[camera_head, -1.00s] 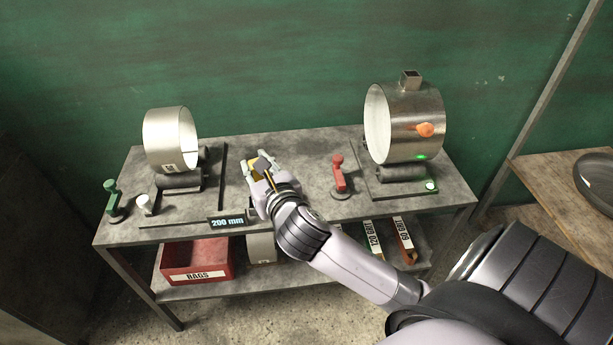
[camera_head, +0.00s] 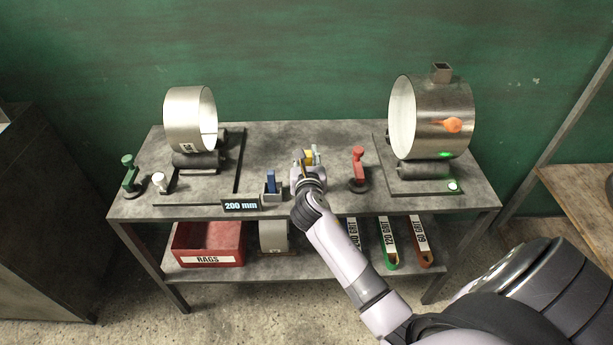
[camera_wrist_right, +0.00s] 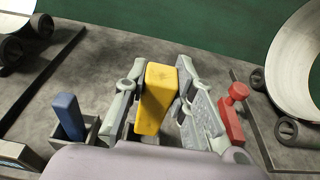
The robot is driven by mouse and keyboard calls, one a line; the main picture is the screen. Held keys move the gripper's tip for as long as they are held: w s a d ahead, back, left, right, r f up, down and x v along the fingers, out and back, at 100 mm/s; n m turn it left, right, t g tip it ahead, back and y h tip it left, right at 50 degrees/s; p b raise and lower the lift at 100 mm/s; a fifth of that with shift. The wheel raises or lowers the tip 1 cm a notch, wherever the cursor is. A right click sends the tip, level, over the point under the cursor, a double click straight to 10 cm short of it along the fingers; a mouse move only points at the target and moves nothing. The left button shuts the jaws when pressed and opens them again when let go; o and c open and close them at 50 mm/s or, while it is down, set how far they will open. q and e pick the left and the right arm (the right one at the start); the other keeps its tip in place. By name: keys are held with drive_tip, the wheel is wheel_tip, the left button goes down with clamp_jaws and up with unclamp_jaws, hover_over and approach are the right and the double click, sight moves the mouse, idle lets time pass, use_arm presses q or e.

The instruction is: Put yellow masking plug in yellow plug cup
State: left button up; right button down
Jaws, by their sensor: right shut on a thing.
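The yellow masking plug (camera_wrist_right: 155,97) is a smooth yellow block, held between the fingers of my right gripper (camera_head: 309,158). In the right wrist view that gripper (camera_wrist_right: 158,88) is shut on it from both sides, and the plug looks tilted in the picture. In the head view only a small bit of the yellow plug (camera_head: 308,156) shows. The gripper is over the middle of the bench, between a blue plug and a red lever. I cannot make out a yellow plug cup; my gripper and wrist hide part of the bench. My left gripper is not in view.
The blue plug (camera_head: 271,181) stands in a small grey cup (camera_wrist_right: 88,133) left of my gripper. The red lever (camera_head: 358,168) stands close on the right. Metal drums on rollers stand left (camera_head: 190,120) and right (camera_head: 432,125). The bench behind my gripper is clear.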

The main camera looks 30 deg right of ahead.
wheel_tip(320, 180, down, 6)
drive_tip(key=shift+r+b, duration=0.25)
drive_tip(key=shift+b, duration=0.55)
drive_tip(key=shift+f, duration=0.3)
drive_tip(key=c, duration=1.3)
unclamp_jaws()
drive_tip(key=shift+f, duration=0.1)
drive_tip(key=shift+c, duration=0.2)
